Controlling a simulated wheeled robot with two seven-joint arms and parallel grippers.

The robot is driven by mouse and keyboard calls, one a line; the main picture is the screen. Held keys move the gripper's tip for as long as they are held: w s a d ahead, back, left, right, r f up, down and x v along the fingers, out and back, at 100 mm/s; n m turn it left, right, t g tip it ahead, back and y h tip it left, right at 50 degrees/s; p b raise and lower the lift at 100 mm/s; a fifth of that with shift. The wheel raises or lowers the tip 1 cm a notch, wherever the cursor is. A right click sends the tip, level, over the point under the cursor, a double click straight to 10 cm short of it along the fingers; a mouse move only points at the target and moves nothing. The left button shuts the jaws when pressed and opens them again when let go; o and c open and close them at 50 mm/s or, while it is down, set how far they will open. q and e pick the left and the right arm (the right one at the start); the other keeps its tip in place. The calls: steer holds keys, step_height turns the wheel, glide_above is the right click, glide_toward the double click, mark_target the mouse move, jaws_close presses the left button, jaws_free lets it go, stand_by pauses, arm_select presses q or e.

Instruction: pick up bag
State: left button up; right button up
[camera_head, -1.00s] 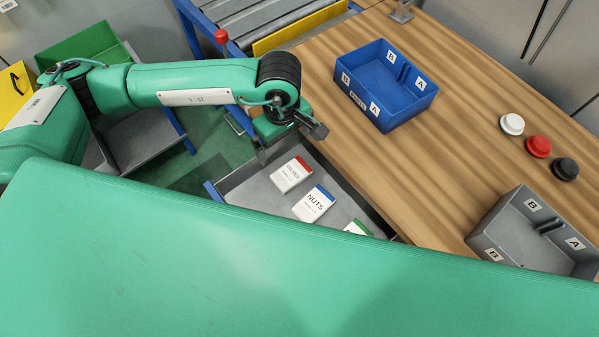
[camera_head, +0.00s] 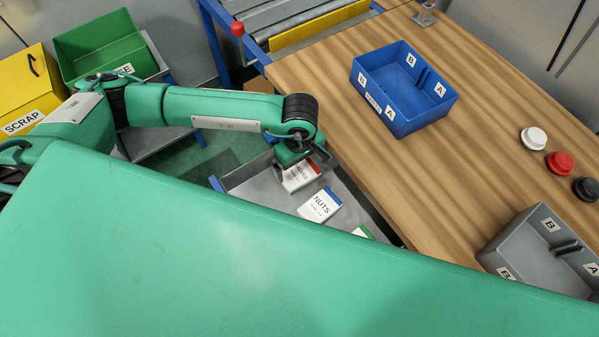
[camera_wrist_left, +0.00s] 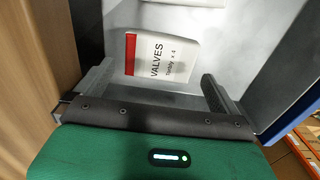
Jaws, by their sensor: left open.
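Several white bags lie in a grey tray (camera_head: 250,187) beside the wooden table. The bag with the red band, labelled VALVES (camera_head: 300,176), also shows in the left wrist view (camera_wrist_left: 165,58). The bag with the blue band, labelled NUTS (camera_head: 320,205), lies in front of it. A third bag with a green band (camera_head: 363,233) is mostly hidden by my green body. My left gripper (camera_head: 290,170) is over the VALVES bag. In the left wrist view its two fingers (camera_wrist_left: 152,85) are apart, with the VALVES bag between and beyond them, not gripped. My right gripper is not in view.
A blue bin (camera_head: 384,110) stands on the wooden table (camera_head: 400,175), with a grey bin (camera_head: 500,252) at its near right. White, red and black buttons (camera_head: 559,164) lie at the right. A yellow SCRAP box (camera_head: 30,85) and a green bin (camera_head: 105,50) are at the left.

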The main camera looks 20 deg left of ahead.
mark_target(300, 172)
arm_select(q)
step_height(300, 172, down, 5)
steer(key=shift+f, duration=0.1)
steer(key=c, duration=0.6)
steer(key=shift+c, duration=0.4)
steer(key=shift+r, duration=0.2)
